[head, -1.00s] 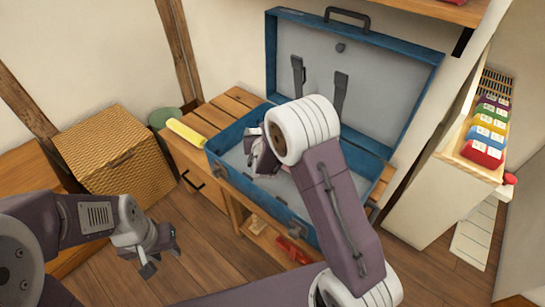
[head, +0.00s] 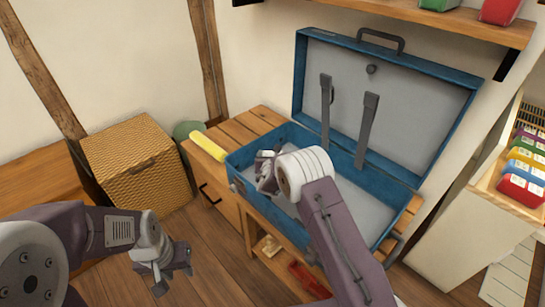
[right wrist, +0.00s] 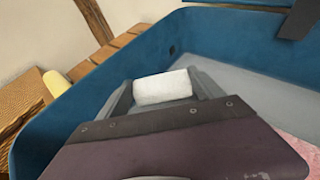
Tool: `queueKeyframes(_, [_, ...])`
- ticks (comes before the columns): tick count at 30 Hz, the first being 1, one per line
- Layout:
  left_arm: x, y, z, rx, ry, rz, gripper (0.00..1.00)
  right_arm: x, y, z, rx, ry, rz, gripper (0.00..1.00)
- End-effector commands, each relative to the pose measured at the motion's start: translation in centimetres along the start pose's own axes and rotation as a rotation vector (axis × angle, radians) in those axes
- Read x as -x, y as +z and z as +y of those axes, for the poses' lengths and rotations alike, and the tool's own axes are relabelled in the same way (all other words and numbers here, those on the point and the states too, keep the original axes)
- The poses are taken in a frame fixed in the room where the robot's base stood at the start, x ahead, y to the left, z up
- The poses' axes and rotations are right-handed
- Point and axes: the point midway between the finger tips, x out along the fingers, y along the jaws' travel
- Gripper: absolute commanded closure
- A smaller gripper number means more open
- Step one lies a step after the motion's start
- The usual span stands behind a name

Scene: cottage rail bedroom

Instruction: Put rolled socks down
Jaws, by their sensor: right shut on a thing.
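The white rolled socks (right wrist: 162,87) are between the fingers of my right gripper (right wrist: 165,92) in the right wrist view. In the head view my right gripper (head: 265,172) is over the left part of the open blue suitcase (head: 240,163); the socks are hard to make out there. The suitcase also shows in the right wrist view (right wrist: 110,90), with its grey inside floor (right wrist: 245,90) beyond the gripper. My left gripper (head: 172,276) is open and empty, low at the left, away from the suitcase.
The suitcase stands on a wooden bench (head: 262,120) with a yellow roll (head: 208,146) at its left. A wicker box (head: 137,165) stands further left. A shelf (head: 430,18) hangs above the lid. A white cabinet (head: 455,235) stands at the right.

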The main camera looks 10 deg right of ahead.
Motion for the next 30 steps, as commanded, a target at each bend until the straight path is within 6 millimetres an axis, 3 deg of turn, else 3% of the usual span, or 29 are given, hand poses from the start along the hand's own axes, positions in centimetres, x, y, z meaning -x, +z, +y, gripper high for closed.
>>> queueKeyframes(18, [-1.4,0.1,0.0,0.0,0.0,0.0,0.64,-0.4,-1.1,0.0,0.001,0.0,0.0,0.63])
queueKeyframes(19, [-1.4,0.1,0.0,0.0,0.0,0.0,0.64,-0.4,-1.1,0.0,0.001,0.0,0.001,0.15])
queueKeyframes(21, [-1.4,0.1,0.0,0.0,0.0,0.0,0.64,-0.4,-1.1,0.0,0.001,0.0,0.001,0.02])
queueKeyframes(30, [-1.2,0.1,0.0,0.0,0.0,0.0,0.64,-0.4,-0.9,0.0,0.0,0.0,0.0,0.02])
